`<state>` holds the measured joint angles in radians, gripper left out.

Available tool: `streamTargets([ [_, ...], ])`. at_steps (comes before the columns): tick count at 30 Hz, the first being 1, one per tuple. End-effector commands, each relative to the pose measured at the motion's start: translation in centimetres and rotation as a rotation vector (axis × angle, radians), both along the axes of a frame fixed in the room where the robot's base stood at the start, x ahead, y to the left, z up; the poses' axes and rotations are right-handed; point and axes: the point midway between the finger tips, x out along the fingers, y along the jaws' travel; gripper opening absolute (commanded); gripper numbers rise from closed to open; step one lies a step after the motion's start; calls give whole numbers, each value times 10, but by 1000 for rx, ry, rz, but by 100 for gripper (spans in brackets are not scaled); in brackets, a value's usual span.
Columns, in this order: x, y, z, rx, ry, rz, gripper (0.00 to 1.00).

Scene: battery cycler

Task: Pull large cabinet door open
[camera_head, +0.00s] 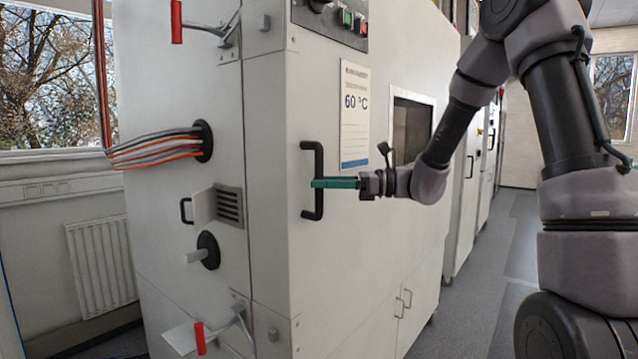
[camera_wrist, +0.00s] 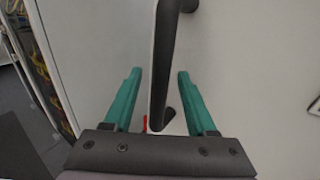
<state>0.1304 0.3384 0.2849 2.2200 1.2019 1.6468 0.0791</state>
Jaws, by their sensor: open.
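The large cabinet door (camera_head: 285,262) is a light grey front panel and looks shut. Its black vertical bar handle (camera_head: 319,153) stands on the front, left of a "60 °C" sign. My gripper (camera_head: 316,183) reaches in from the right, its green fingers level with the lower middle of the handle. In the wrist view, the handle (camera_wrist: 164,60) runs between the two green fingers of my gripper (camera_wrist: 157,78). The fingers are open, with a visible gap on each side of the bar. In the head view, the far finger is hidden behind the near one.
Red-gripped latches (camera_head: 177,22) and (camera_head: 201,338) sit on the cabinet's left side. A cable bundle (camera_head: 155,147), a small side handle and a knob also stick out there. Low double doors (camera_head: 400,303) are below. Grey floor (camera_head: 480,300) is clear to the right.

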Motion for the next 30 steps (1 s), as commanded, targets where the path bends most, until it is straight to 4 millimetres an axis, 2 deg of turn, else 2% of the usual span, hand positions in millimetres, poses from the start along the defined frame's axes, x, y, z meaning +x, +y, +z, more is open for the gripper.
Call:
streamTargets([
  [4,1,11,0,-1,0,1,57],
  [13,1,12,0,0,0,-1,57],
  [17,1,12,0,0,0,-1,7],
  [18,1,12,0,0,0,-1,0],
  [30,1,12,0,0,-1,-1,0],
])
